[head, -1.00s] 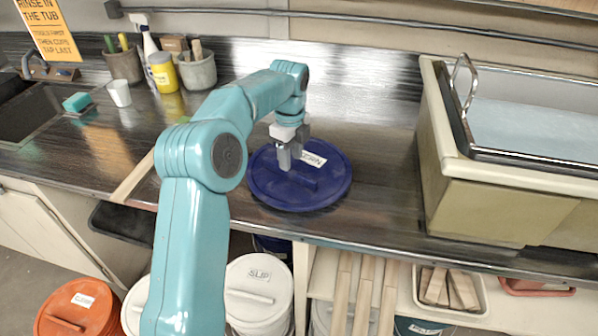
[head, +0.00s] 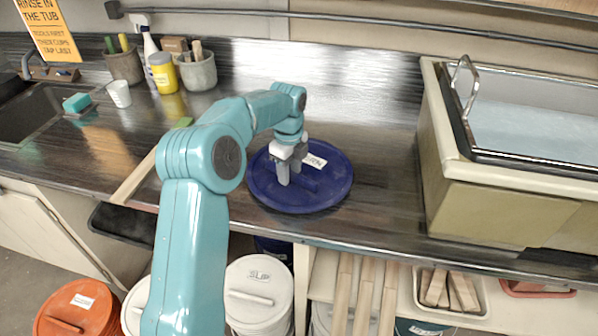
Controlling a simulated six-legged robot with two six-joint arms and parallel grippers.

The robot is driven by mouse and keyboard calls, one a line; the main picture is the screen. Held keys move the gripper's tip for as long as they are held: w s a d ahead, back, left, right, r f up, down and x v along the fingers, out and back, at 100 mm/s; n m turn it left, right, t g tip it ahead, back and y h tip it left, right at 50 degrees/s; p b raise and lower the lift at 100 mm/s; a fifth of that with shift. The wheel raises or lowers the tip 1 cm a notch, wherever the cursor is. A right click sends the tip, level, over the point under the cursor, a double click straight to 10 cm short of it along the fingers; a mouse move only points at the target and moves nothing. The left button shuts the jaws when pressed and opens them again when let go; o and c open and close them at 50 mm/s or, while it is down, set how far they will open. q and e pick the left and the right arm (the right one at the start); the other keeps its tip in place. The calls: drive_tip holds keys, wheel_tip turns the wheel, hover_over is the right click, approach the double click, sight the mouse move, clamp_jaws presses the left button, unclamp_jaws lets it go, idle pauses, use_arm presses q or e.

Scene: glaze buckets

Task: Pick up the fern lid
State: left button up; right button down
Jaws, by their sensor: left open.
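The fern lid (head: 325,188) is a round dark blue lid with a white label, lying flat on the dark counter near its front edge. The label is partly covered by my gripper, and its last letters show. A blue bar handle runs across the lid's middle. My left gripper (head: 288,176) is open and points down over the lid, its fingers at or just above the handle. I cannot tell whether they touch it. My right gripper is not in view.
A large tub (head: 500,190) with a metal rim stands on the right. Pots, bottles and a white cup (head: 119,94) stand at the back left by the sink. Lidded buckets, one labelled SLIP (head: 258,290), stand below the counter. The counter (head: 385,120) behind the lid is clear.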

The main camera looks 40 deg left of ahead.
use_arm(q)
drive_tip(key=shift+f, duration=0.1)
clamp_jaws()
drive_tip(key=shift+w, duration=0.1)
